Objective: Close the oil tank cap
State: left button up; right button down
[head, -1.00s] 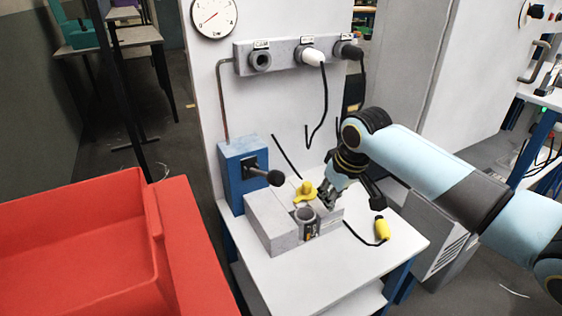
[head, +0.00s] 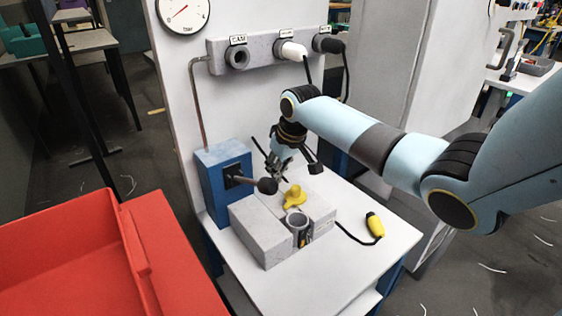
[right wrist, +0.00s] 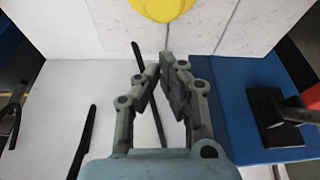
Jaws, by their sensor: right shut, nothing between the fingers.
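The oil tank is a grey block (head: 262,220) on the white table, with a round open filler neck (head: 297,222) at its front. The yellow cap (head: 294,197) stands up behind the neck and does not cover the opening. It also shows, partly cut off, at the top of the right wrist view (right wrist: 160,8). My right gripper (head: 277,170) is behind the cap and slightly to its left, apart from it. Its fingers (right wrist: 166,68) are shut and empty. My left gripper is not in view.
A blue box (head: 224,175) with a black-knobbed lever (head: 266,186) stands left of the tank, close to my right gripper. A yellow plug (head: 375,225) on a black cable lies at right. A socket panel (head: 265,50) is on the wall behind. A red bin (head: 150,240) is at left.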

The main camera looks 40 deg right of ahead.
aim_at(294, 195)
jog(key=s, duration=0.2)
jog(key=shift+s+d+r+p, duration=0.1)
jog(key=shift+s+r+p, duration=0.2)
jog(key=shift+s, duration=0.5)
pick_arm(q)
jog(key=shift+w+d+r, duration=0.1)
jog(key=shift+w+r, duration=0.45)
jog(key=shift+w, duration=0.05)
pick_arm(e)
jog(key=shift+f, duration=0.1)
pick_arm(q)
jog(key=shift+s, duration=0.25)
